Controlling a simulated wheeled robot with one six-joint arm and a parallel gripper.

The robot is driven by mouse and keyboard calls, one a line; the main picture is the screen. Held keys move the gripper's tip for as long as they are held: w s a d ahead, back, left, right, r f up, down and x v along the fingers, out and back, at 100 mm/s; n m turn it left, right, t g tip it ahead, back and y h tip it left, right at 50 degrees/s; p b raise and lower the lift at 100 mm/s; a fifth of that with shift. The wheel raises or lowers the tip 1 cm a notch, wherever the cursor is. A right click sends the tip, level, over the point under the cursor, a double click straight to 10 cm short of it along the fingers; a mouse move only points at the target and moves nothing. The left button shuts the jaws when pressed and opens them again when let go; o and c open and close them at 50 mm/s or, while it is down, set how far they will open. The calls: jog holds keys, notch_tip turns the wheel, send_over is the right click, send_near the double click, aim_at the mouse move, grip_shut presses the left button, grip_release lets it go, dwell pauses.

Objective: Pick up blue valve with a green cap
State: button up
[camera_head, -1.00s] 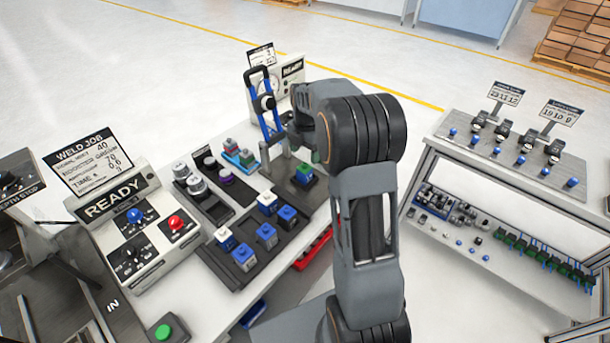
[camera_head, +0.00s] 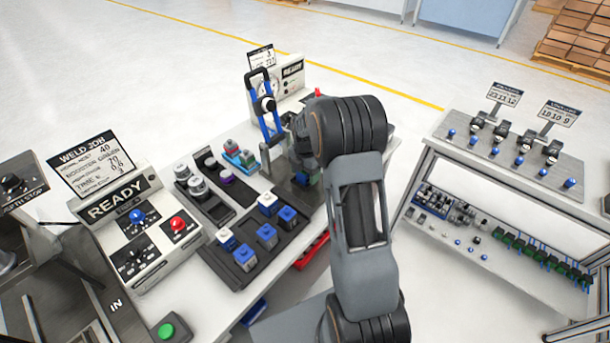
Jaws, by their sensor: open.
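The blue valve with a green cap (camera_head: 302,179) stands on a dark tray at the right part of the bench, in the middle of the head view. My arm covers much of it, and only small green and blue parts show. My gripper (camera_head: 298,150) is just above and behind it in the picture, pointing down over the bench. It is open and seems empty; its fingertips are mostly hidden by my wrist. I cannot tell whether it touches the valve.
Blue and white-capped blocks (camera_head: 267,236) stand on a dark tray in front. A blue-handled press (camera_head: 265,105) rises close behind my gripper. Grey cylinders (camera_head: 197,187) and a teal holder (camera_head: 240,155) are to the left. A parts rack (camera_head: 500,165) stands at the right.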

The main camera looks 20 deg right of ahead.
jog(key=c, duration=1)
